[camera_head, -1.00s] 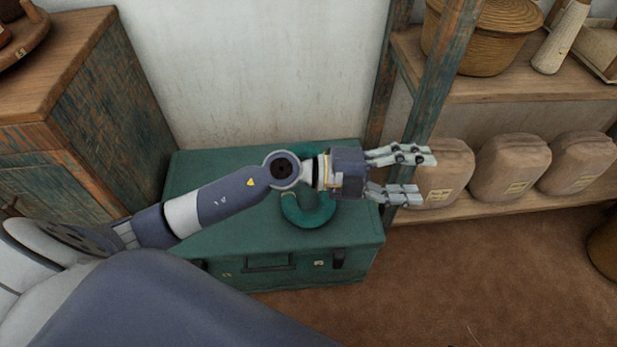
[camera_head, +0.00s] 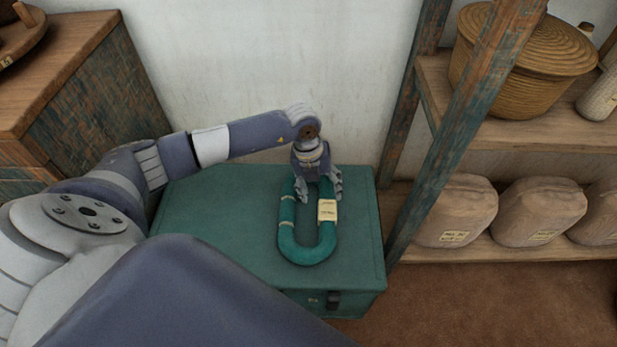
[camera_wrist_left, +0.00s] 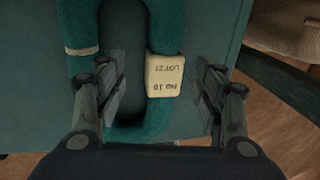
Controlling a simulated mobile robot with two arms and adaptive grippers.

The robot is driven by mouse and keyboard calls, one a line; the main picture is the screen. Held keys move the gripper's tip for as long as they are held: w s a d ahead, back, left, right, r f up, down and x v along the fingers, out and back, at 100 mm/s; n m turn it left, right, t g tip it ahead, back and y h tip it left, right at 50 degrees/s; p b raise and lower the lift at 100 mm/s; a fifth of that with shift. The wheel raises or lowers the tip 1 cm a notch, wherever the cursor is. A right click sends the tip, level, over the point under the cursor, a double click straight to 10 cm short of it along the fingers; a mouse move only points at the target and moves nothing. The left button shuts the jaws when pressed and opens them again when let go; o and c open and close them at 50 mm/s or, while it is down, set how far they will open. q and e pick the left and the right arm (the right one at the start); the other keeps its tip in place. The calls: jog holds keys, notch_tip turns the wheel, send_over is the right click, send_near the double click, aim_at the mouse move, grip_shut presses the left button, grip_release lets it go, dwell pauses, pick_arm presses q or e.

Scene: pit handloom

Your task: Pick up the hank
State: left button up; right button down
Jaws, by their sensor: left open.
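The hank (camera_head: 306,254) is a teal, elongated loop with pale ties and a cream paper label. It lies flat on the lid of a green trunk (camera_head: 222,225). My left gripper (camera_head: 319,197) points down over the far end of the hank, partly hiding it. In the left wrist view the gripper (camera_wrist_left: 160,95) is open, and the hank's labelled side (camera_wrist_left: 159,118) runs between its two fingers. The label there reads "NO 10" and "LOT 27". I cannot tell whether the fingers touch the hank. My right gripper is not in view.
A wooden cabinet (camera_head: 85,95) stands left of the trunk. At right, a shelf with a worn upright post (camera_head: 462,130) holds a woven basket (camera_head: 520,70) and several wrapped bundles (camera_head: 455,212). The wall is close behind the trunk. Brown floor (camera_head: 480,305) lies open in front of the shelf.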

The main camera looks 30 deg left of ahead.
aim_at(326, 201)
pick_arm(q)
jog(key=f, duration=0.1)
jog(key=d+f, duration=0.1)
jog(key=f, duration=0.1)
jog(key=w+f+b, duration=0.1)
jog(key=f, duration=0.1)
jog(key=shift+d+f, duration=0.1)
jog(key=shift+d, duration=0.05)
jog(key=shift+d+f, duration=0.1)
jog(key=shift+f, duration=0.4)
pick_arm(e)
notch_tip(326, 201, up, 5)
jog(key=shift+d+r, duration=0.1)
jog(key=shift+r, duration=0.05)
pick_arm(q)
jog(key=c, duration=1.3)
